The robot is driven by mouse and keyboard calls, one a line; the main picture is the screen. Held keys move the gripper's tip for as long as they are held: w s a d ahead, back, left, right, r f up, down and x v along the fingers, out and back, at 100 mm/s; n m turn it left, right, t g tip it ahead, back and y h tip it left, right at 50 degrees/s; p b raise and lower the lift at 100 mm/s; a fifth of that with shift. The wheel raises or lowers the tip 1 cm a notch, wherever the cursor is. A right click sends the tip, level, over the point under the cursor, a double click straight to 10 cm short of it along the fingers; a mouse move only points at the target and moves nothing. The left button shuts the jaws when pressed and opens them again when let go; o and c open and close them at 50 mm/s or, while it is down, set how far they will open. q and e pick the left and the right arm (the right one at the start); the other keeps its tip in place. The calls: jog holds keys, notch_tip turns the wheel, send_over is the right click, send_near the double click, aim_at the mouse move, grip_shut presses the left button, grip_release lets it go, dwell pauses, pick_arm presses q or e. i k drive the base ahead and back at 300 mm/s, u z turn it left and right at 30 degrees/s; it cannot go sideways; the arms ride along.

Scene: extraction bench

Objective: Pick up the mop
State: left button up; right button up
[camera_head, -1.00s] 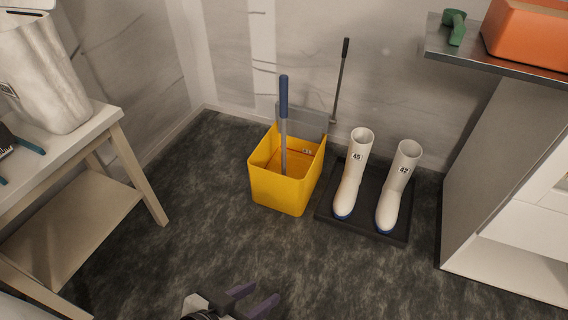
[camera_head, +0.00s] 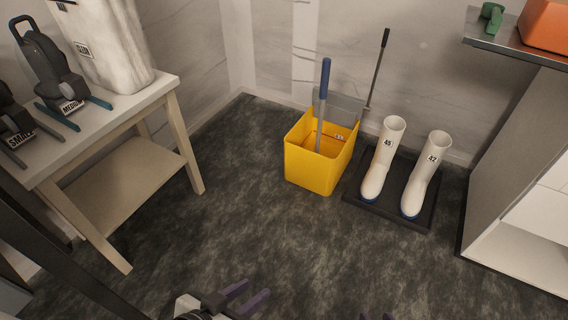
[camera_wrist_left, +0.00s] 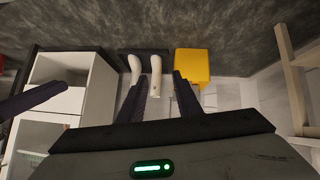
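The mop (camera_head: 323,100) has a blue grip and a grey pole. It stands nearly upright in a yellow bucket (camera_head: 312,172) on the dark floor; its head is hidden inside. The bucket also shows in the left wrist view (camera_wrist_left: 193,65), where I cannot make out the mop. My left gripper (camera_head: 256,288) is at the bottom of the head view, well short of the bucket. Its fingers are apart and empty, as the left wrist view shows too (camera_wrist_left: 158,90). My right gripper (camera_head: 376,317) shows only two separate fingertips at the bottom edge, away from the mop.
White boots (camera_head: 384,160) stand on a black tray (camera_head: 388,212) right of the bucket. A black-handled pole (camera_head: 378,65) leans behind it. A table (camera_head: 160,95) stands left, a white cabinet (camera_head: 520,225) right. The floor before the bucket is clear.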

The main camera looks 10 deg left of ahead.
aim_at(325, 63)
jog(key=u, duration=0.35)
jog(key=k, duration=0.65)
jog(key=z, duration=0.55)
jog(key=i, duration=0.9)
jog(key=u, duration=0.5)
jog(key=i, duration=0.85)
jog(key=u, duration=0.85)
jog(key=i, duration=0.55)
